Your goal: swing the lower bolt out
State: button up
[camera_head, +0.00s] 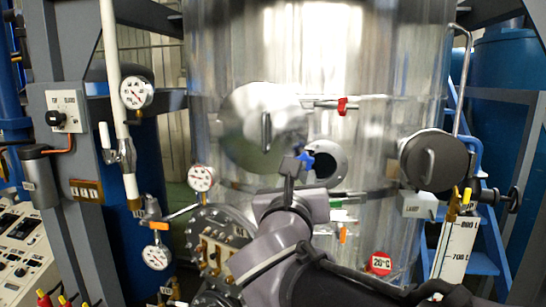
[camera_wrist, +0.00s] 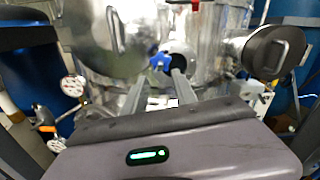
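A blue star-shaped knob (camera_head: 306,160) shows at my gripper's tip in the head view, below a red knob (camera_head: 342,105) on a thin rod. I take the blue knob to be on the lower bolt; the bolt's shank is hidden. My gripper (camera_head: 294,164) reaches up in front of the steel vessel. In the wrist view, my gripper's two fingers (camera_wrist: 159,80) stand apart, with the blue knob (camera_wrist: 160,61) between or just beyond their tips. I cannot tell whether they touch it. A round steel lid (camera_head: 245,135) with a handle is left of the knob. A dark round port (camera_head: 325,163) is behind it.
A dark round cover (camera_head: 433,160) with a handle is at the right. Gauges (camera_head: 201,178) and a bolted flange (camera_head: 222,232) are left of my arm. A red 26 °C tag (camera_head: 379,263) hangs low on the vessel. A grey post (camera_head: 75,190) stands at the left.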

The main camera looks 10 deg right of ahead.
aim_at(303, 169)
jog(key=p+x, duration=0.2)
jog(key=x, duration=0.5)
jog(key=shift+w+d, duration=0.1)
grip_shut()
dwell(1.1)
